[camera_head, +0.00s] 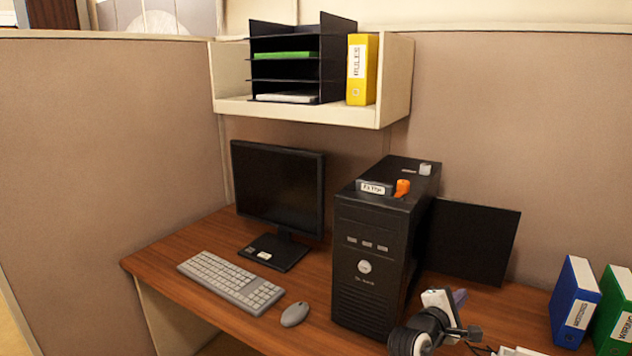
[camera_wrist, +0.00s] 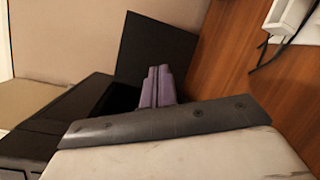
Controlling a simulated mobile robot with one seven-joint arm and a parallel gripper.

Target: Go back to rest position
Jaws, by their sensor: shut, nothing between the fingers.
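My gripper (camera_head: 460,297) is low at the right of the black computer tower (camera_head: 365,262), in front of a dark flat panel (camera_head: 472,240) that leans at the back of the desk. In the wrist view its two purple fingers (camera_wrist: 158,86) are together with nothing between them. The tower stands upright on the wooden desk (camera_head: 215,240). My arm hides part of the desk at the tower's lower right.
An orange object (camera_head: 402,188) and a small grey one (camera_head: 425,169) are on the tower. A monitor (camera_head: 278,187), keyboard (camera_head: 230,280) and mouse (camera_head: 294,314) are on the left. Blue (camera_head: 574,300) and green (camera_head: 614,315) binders stand right. A shelf (camera_head: 300,110) hangs above.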

